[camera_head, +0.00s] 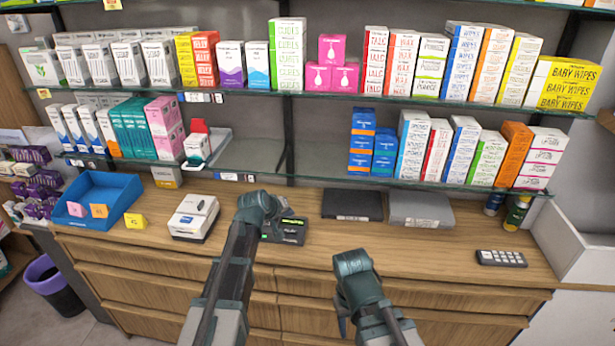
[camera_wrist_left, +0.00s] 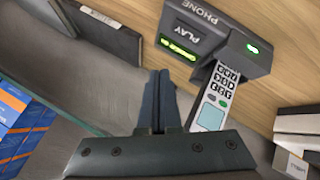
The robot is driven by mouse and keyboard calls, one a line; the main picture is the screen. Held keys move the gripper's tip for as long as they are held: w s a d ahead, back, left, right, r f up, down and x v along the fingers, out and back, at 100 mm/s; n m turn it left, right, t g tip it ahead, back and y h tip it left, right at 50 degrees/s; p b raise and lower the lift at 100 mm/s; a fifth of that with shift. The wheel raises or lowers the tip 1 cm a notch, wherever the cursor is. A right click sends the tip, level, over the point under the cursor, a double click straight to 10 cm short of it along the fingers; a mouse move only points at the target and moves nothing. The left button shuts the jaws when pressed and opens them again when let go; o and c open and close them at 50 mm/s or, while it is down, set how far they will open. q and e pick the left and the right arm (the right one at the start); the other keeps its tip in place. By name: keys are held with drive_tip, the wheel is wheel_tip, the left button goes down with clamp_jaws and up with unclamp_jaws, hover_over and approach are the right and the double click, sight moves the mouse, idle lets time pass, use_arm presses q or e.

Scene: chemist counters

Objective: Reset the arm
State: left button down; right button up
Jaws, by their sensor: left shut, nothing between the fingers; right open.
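My left gripper (camera_head: 284,210) is over the counter, just behind the black phone base (camera_head: 288,232). In the left wrist view its two dark fingers (camera_wrist_left: 158,80) are pressed together with nothing between them. That view shows the phone base (camera_wrist_left: 225,40) with a lit green display and the silver handset (camera_wrist_left: 216,98) with its keypad, beside and apart from the fingers. My right gripper (camera_head: 342,325) is low at the counter's front, mostly hidden by its own wrist. It is open, and I see nothing in it.
Glass shelves (camera_head: 240,155) with medicine boxes overhang the back. The right middle of the counter is clear.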

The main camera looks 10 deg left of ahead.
use_arm(q)
drive_tip(key=s+d+f+m+g+y, duration=0.1)
drive_tip(key=s+d+f+m+g, duration=0.25)
drive_tip(key=s, duration=0.55)
drive_tip(key=s+d+f+m+g, duration=0.2)
drive_tip(key=s+d, duration=0.3)
drive_tip(key=s, duration=0.3)
drive_tip(key=s+f+m+g+y, duration=0.1)
drive_tip(key=s+m+g+y, duration=0.2)
drive_tip(key=s, duration=1.2)
drive_tip(key=shift+y, duration=0.3)
